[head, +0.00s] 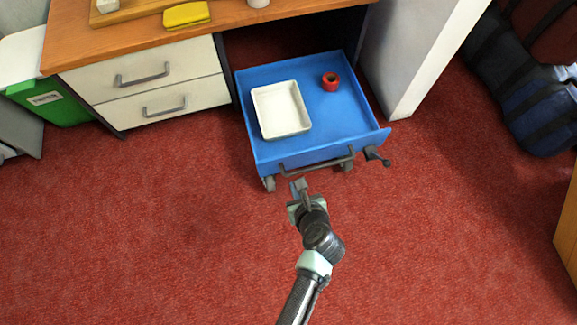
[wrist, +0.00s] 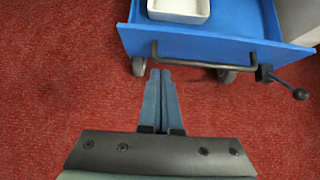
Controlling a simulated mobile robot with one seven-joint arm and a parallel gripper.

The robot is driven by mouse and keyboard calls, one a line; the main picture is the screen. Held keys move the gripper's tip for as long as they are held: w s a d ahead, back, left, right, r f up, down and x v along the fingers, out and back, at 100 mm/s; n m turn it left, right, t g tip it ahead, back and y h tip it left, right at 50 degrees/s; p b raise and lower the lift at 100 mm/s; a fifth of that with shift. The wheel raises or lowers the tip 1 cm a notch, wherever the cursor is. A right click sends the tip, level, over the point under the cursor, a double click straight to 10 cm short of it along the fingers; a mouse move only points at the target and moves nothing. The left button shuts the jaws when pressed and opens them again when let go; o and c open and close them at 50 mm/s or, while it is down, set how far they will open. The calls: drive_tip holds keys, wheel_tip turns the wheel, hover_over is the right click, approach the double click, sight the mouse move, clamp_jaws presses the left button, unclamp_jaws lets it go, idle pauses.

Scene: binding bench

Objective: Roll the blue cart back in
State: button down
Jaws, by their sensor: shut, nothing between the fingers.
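The blue cart (head: 346,122) is a shallow wheeled tray standing out from under the desk, with its rear near the dark opening. A dark bar handle (head: 318,164) runs along its front face, and a lever with a knob (head: 377,156) sticks out at the front right corner. In the wrist view the cart's front (wrist: 205,45) and its handle (wrist: 200,64) lie ahead. My gripper (head: 298,184) is just in front of the handle's left part. Its fingers (wrist: 160,72) are shut with nothing between them; I cannot tell whether they touch the handle.
A white tray (head: 281,110) and a red roll (head: 330,82) sit in the cart. White drawers (head: 145,88) flank the opening on the left, a white panel (head: 405,70) on the right. A dark bag (head: 535,105) lies at far right. Red carpet in front is clear.

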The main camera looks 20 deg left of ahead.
sight(285, 159)
drive_tip(key=b+x, duration=0.3)
drive_tip(key=x, duration=0.2)
drive_tip(key=w+r+b+x, duration=0.1)
drive_tip(key=b+x, duration=0.1)
drive_tip(key=x, duration=0.1)
drive_tip(key=shift+w+a+b, duration=0.1)
drive_tip(key=shift+a+b, duration=0.2)
drive_tip(key=shift+a, duration=0.05)
drive_tip(key=shift+w+a+r+b, duration=0.2)
drive_tip(key=shift+w+a+b, duration=0.2)
drive_tip(key=shift+w, duration=0.1)
